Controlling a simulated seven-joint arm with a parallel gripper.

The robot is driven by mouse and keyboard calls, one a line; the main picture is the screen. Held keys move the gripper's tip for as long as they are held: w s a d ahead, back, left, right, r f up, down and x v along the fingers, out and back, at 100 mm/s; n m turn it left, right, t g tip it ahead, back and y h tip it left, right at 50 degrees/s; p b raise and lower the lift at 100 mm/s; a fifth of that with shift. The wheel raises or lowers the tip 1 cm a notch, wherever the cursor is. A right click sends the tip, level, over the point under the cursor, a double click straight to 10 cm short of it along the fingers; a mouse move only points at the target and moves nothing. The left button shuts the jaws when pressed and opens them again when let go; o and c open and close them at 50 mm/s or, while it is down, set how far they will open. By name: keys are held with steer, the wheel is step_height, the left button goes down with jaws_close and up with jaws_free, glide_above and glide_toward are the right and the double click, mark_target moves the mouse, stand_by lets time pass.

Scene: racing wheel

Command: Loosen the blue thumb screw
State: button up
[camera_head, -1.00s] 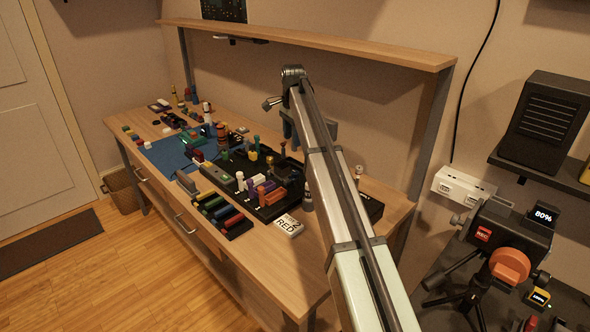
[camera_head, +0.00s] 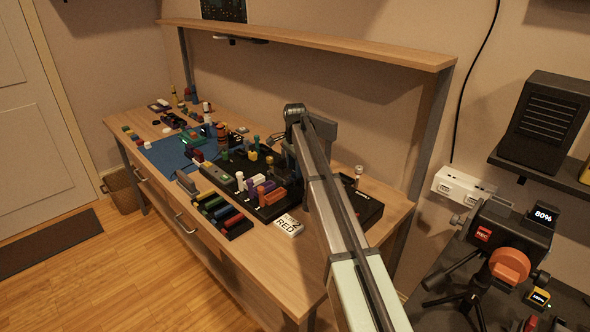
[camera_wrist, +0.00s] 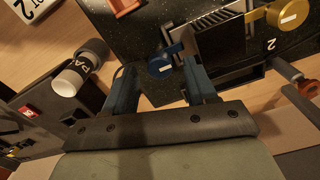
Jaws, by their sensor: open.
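In the head view my arm hides the screw.
A gold knob (camera_wrist: 288,15) sits right of the fixture. A shelf (camera_head: 320,45) spans above the bench.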

steer(key=shift+f, duration=0.55)
steer(key=shift+c, duration=0.2)
jaws_close()
